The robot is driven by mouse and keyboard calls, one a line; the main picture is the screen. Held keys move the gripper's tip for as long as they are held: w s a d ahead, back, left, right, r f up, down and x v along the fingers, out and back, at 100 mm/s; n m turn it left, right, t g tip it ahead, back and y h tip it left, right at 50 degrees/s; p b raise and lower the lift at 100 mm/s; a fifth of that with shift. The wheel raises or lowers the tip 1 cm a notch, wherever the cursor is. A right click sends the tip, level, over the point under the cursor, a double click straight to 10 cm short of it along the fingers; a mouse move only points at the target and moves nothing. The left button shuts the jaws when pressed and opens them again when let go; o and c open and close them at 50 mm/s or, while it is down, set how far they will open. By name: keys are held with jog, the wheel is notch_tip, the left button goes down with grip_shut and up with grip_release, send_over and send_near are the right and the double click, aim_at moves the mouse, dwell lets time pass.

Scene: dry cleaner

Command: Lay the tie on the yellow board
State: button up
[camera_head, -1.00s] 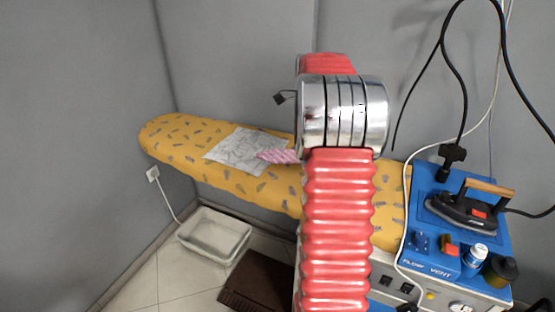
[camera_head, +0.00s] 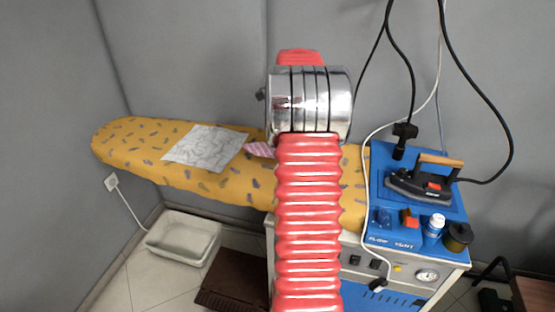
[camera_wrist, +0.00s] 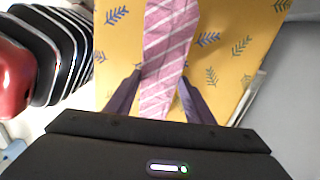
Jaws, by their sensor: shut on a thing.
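The tie is pink with pale stripes. In the wrist view the tie (camera_wrist: 165,45) runs from the far edge of the picture to between the two dark fingers of my gripper (camera_wrist: 160,88). My gripper is shut on the tie, above the yellow board (camera_wrist: 115,40). In the head view a short piece of the tie (camera_head: 260,150) shows left of my red arm, over the board (camera_head: 130,150). My arm hides my gripper and the rest of the tie there. I cannot tell how much of the tie touches the board.
A white printed sheet (camera_head: 205,147) lies on the board, left of the tie. A blue station with an iron (camera_head: 423,185), a bottle (camera_head: 434,227) and a dark jar (camera_head: 458,237) stands at the right, with cables above. A pale bin (camera_head: 184,240) is on the floor.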

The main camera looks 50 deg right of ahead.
jog(key=shift+f, duration=1.15)
jog(key=shift+f, duration=1.85)
jog(key=o, duration=1.1)
jog(key=shift+f, duration=0.1)
jog(key=shift+c, duration=0.2)
notch_tip(320, 180, up, 12)
jog(key=shift+r, duration=0.1)
jog(key=shift+w, duration=0.1)
